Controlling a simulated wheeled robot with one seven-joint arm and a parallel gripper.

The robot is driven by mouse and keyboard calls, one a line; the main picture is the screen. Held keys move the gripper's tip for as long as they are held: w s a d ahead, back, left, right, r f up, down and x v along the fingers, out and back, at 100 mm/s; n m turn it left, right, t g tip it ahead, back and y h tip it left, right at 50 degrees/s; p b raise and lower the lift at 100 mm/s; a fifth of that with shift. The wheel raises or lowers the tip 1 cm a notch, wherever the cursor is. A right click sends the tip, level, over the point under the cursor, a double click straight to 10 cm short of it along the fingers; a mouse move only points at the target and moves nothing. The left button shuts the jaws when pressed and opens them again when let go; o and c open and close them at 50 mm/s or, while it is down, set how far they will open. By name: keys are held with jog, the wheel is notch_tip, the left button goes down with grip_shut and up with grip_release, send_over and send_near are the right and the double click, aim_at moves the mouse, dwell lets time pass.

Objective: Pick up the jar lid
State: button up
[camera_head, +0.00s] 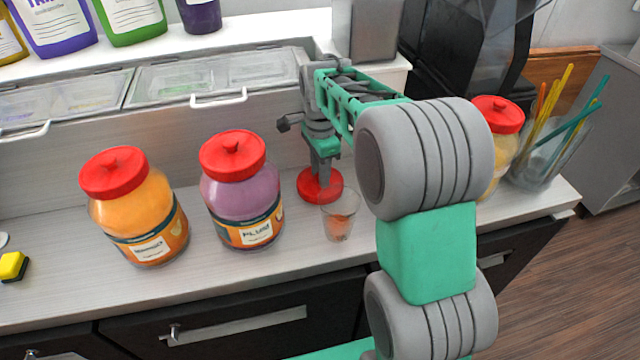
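A loose red jar lid (312,193) is at the counter, behind and left of a small clear cup (338,228) holding something orange-red. My gripper (322,178) points straight down over the lid, its fingertips meeting the top of it where the knob would be. The fingers hide the knob, and I cannot tell whether they are closed on it or whether the lid is clear of the counter. An orange jar (150,215) and a purple jar (240,205) stand to the left with red lids on. Another red-lidded jar (498,125) is partly hidden behind my arm.
A clear container of colored straws (545,150) stands at the right end of the counter (210,285). Lidded bins (215,75) run behind the jars, with bottles on the shelf above. A yellow-and-black object (13,267) lies at the left edge.

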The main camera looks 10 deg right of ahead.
grip_shut()
jog(key=shift+r, duration=0.1)
